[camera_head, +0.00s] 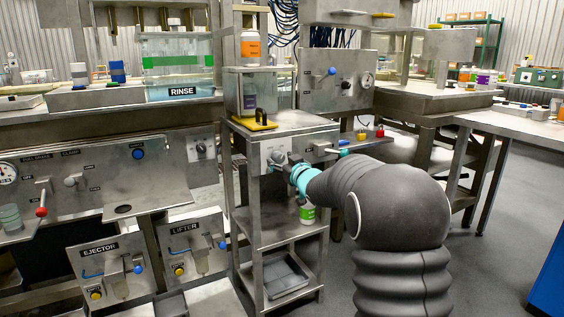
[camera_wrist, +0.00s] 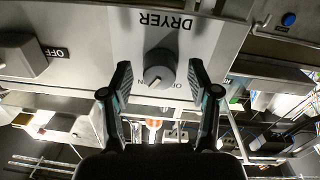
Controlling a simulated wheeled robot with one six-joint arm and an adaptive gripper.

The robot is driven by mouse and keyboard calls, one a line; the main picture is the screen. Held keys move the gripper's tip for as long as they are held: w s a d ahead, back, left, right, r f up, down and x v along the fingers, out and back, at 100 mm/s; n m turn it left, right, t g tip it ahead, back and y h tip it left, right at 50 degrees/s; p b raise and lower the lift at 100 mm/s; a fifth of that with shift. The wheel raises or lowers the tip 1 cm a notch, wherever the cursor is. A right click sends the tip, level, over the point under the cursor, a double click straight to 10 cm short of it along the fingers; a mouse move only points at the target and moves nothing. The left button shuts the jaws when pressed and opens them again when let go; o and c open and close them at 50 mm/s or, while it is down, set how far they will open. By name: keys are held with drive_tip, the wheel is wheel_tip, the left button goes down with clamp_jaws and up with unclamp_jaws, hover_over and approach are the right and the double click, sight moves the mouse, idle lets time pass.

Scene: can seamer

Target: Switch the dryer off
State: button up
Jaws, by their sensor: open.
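The dryer knob (camera_wrist: 160,68) is a round grey dial on a pale panel (camera_wrist: 207,35) labelled DRYER, upside down in the wrist view. Its white mark points to the lower left, toward small lettering that seems to read ON. Partly hidden lettering, probably OFF, is on the right. My gripper (camera_wrist: 160,72) is open, with one finger on each side of the knob; I cannot tell whether they touch it. In the head view my gripper (camera_head: 283,161) is at the front panel (camera_head: 263,152) of the steel stand, and my arm hides part of it.
In the head view, a yellow-based clear box (camera_head: 253,122) stands above the panel. A lever with a blue-green tip (camera_head: 342,153) juts out at the right.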

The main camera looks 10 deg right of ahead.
drive_tip(key=c, duration=1.2)
drive_tip(key=shift+o, duration=0.2)
drive_tip(key=shift+f+n+b, duration=0.1)
drive_tip(key=shift+n+b, duration=0.2)
drive_tip(key=shift+b, duration=0.05)
drive_tip(key=shift+f+n+b, duration=0.1)
drive_tip(key=shift+n+b, duration=0.3)
drive_tip(key=shift+b, duration=0.25)
drive_tip(key=n+b, duration=0.6)
drive_tip(key=n, duration=0.1)
drive_tip(key=shift+d, duration=0.1)
drive_tip(key=shift+r+n+b, duration=0.2)
drive_tip(key=shift+n+b, duration=1)
drive_tip(key=shift+n, duration=0.7)
